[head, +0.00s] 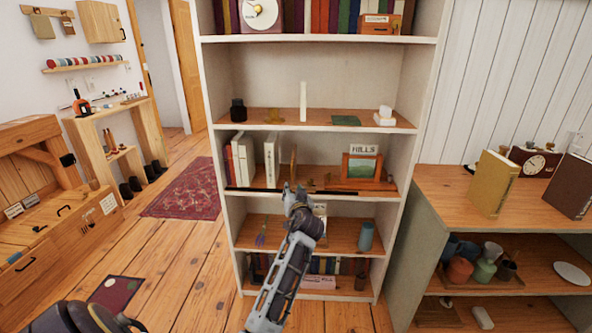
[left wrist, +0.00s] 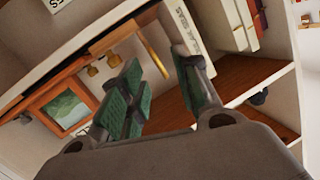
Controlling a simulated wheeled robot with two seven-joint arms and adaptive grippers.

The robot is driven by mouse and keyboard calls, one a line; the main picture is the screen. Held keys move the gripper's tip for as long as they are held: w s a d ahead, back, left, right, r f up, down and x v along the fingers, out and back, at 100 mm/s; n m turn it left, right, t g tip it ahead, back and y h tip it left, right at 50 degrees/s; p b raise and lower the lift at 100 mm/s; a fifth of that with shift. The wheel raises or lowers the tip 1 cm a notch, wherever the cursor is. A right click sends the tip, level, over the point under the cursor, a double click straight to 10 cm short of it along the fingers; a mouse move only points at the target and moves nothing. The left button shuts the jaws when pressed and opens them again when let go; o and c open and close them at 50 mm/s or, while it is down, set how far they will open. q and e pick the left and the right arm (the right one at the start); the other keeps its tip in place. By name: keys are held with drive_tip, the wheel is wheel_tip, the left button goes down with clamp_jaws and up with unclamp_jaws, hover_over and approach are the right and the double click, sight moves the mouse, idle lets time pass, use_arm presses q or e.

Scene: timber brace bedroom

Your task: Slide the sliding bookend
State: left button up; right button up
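The sliding bookend (head: 293,163) looks like a thin, upright brass-coloured plate on the middle shelf, to the right of a row of pale books (head: 247,160) with a gap between them. In the left wrist view the bookend (left wrist: 153,54) shows as a slim golden bar just beyond my fingers. My left gripper (head: 296,190) is at the front edge of that shelf, in front of the bookend's lower part. In the left wrist view its green-padded fingers (left wrist: 160,95) are spread, with nothing visibly held. Contact with the bookend cannot be told. My right gripper is not in view.
A dark rail (head: 350,193) runs along the shelf front. A framed picture (head: 361,168) and a "HILLS" card (head: 363,150) stand right of the bookend. The shelf above (head: 230,126) is close overhead. A side cabinet (head: 450,190) with books and a clock stands at the right.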

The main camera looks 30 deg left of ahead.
use_arm(q)
drive_tip(key=r, duration=0.1)
drive_tip(key=r+n+t, duration=0.1)
drive_tip(key=d+r+n+t, duration=0.1)
drive_tip(key=shift+w+r+y, duration=0.1)
drive_tip(key=shift+w+y, duration=0.2)
drive_tip(key=shift+w, duration=0.1)
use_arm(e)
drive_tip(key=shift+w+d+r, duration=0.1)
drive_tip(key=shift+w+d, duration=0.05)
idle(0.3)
